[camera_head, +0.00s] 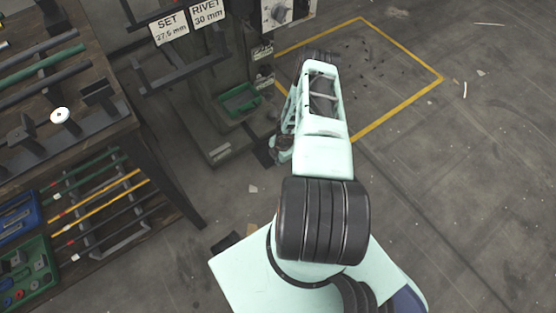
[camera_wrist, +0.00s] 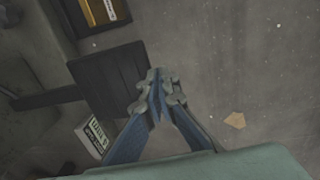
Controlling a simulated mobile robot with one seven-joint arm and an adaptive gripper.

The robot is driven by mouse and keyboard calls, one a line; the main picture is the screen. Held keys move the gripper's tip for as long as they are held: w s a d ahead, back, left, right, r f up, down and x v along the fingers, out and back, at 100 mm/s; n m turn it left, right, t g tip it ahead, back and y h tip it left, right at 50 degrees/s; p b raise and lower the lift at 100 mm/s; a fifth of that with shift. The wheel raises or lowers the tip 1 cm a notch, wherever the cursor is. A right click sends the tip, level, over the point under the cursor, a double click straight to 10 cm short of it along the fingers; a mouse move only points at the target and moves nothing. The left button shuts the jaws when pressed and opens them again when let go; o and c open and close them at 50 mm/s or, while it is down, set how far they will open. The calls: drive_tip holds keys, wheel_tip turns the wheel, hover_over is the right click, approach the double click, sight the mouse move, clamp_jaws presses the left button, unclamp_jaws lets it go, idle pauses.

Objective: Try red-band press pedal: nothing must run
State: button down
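A press (camera_head: 215,90) with SET 27.5 mm and RIVET 30 mm signs stands at the upper middle of the head view. I see no red band on the part in view. A flat black plate (camera_wrist: 108,80), which looks like a foot pedal, lies on the floor in the wrist view. In the head view a dark edge of it (camera_head: 262,152) shows beside my arm. My gripper (camera_wrist: 160,85) has its fingertips together with nothing between them, over the plate's right edge. I cannot tell whether they touch it. It also shows partly in the head view (camera_head: 278,152).
A green tray (camera_head: 238,102) sits on the press base. A workbench (camera_head: 165,170) with rods and bins stands at left. A yellow floor line (camera_head: 400,110) marks a zone at right. A white label (camera_wrist: 95,138) is near the plate. Floor at right is mostly clear.

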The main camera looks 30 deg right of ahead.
wheel_tip(320, 180, up, 7)
drive_tip(key=s+p, duration=0.1)
drive_tip(key=p, duration=0.2)
drive_tip(key=shift+s+p, duration=0.15)
drive_tip(key=shift+p, duration=0.15)
drive_tip(key=shift+f, duration=0.1)
